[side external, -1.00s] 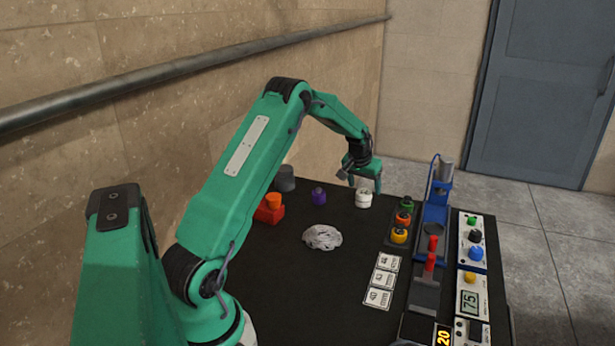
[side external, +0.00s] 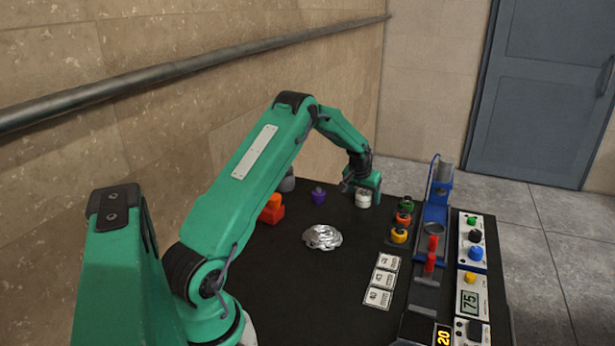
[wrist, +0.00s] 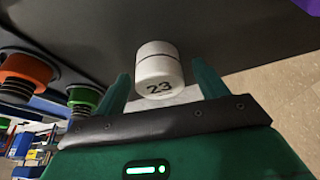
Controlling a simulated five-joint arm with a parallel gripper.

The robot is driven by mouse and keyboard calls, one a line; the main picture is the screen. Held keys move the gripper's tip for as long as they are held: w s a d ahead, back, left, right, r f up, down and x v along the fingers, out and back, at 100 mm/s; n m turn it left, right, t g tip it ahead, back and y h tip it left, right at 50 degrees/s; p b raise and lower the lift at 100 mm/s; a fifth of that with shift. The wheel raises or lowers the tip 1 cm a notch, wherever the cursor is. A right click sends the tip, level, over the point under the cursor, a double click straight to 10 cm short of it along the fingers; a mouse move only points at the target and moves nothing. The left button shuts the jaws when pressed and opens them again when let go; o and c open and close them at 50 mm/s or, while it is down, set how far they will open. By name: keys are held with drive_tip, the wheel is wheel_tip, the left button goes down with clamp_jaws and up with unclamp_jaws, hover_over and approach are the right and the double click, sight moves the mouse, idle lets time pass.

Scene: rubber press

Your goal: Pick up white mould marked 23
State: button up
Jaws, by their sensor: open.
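The white mould marked 23 (wrist: 158,70) is a short white cylinder with a dark line round it, seen between my open fingers in the wrist view. In the side external view the white mould (side external: 362,198) stands on the black table near its far edge. My gripper (wrist: 160,88) is open, with one green finger on each side of the mould. A gap shows on both sides of it in the wrist view. In the side external view my gripper (side external: 362,194) is down around the mould and partly hides it.
A row of green, orange and yellow moulds (side external: 403,218) stands to the right, beside a blue press (side external: 436,195). A purple piece (side external: 318,196), an orange-red block (side external: 271,213) and crumpled foil (side external: 322,237) lie to the left. Marked cards (side external: 381,281) lie nearer the camera.

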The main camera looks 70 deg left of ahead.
sight(364, 192)
drive_tip(key=c, duration=1.2)
drive_tip(key=shift+r, duration=0.1)
drive_tip(key=shift+r, duration=0.8)
wheel_tip(364, 192, up, 2)
drive_tip(key=shift+r, duration=0.25)
drive_tip(key=d+r, duration=0.6)
drive_tip(key=d, duration=0.5)
drive_tip(key=shift+w+d+r+h, duration=0.15)
drive_tip(key=shift+d+r+h, duration=0.15)
drive_tip(key=shift+d+r, duration=0.1)
